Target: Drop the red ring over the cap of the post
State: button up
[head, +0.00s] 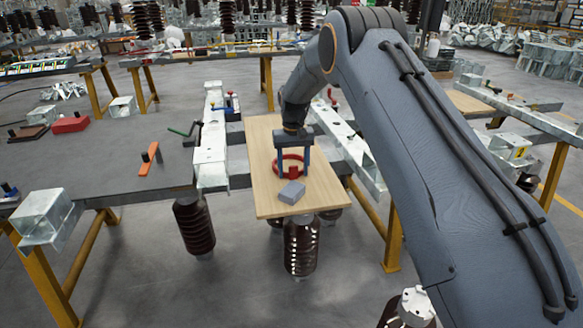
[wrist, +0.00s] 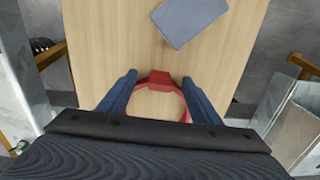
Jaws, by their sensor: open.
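The red ring (head: 282,172) lies flat on a wooden board, with a thicker red block on its rim. My gripper (head: 293,174) points down over the ring, its fingers apart on either side. In the wrist view, the ring (wrist: 158,77) shows between the open fingers of my gripper (wrist: 159,78); its near part is hidden by the gripper body. I cannot tell whether a finger touches it. A brown ribbed post with a pale metal cap (head: 415,305) stands at the bottom of the head view, partly behind my arm. It may be the task's post; similar posts stand elsewhere.
Galvanised beams (head: 211,150) flank the board. A grey table (head: 100,165) with a red box (head: 70,124) is at left. Brown ribbed insulators hang below the board.

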jog(key=c, duration=1.4)
